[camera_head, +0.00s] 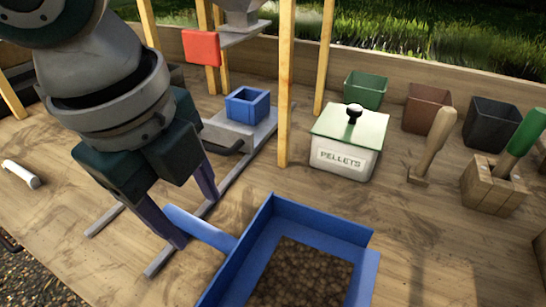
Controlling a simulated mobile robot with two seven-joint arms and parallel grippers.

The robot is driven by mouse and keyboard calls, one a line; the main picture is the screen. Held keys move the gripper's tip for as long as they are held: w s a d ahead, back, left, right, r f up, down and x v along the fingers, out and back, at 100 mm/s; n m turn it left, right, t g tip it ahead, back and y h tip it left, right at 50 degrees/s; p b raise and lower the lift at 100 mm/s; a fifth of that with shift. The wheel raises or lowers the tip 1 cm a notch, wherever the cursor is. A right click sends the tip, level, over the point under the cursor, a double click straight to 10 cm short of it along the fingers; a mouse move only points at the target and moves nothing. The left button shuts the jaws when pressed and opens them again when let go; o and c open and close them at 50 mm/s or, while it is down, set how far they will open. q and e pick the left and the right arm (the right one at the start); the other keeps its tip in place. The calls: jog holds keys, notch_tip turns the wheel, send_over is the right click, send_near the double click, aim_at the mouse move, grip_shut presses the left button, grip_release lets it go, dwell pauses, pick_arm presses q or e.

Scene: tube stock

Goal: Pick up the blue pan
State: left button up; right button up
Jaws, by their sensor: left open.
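The blue pan (312,224) stands at the bottom centre, with a layer of brown pellets inside. Its blue handle (208,231) points up and left, towards my left gripper. My left gripper (198,221) is open and points down. Its two dark purple fingers show on either side of the handle's end in the picture, one at the lower left and one at the upper right. I cannot tell whether they touch the handle or how their height compares with it. The pan's near edge is cut off by the frame. My right gripper is not in view.
A small blue box (247,107) sits on a grey scale-like stand behind the gripper. A white PELLETS tin (345,156) stands behind the pan. Wooden posts rise nearby. Green, brown and black pots line the back right. A wooden block (490,188) with tools stands at right.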

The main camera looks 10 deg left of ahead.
aim_at(211, 233)
pick_arm(q)
jog(key=f, duration=0.4)
jog(key=w+d+f+b, duration=0.1)
jog(key=f, duration=0.2)
jog(key=shift+w, duration=0.1)
jog(key=shift+c, duration=0.3)
grip_shut()
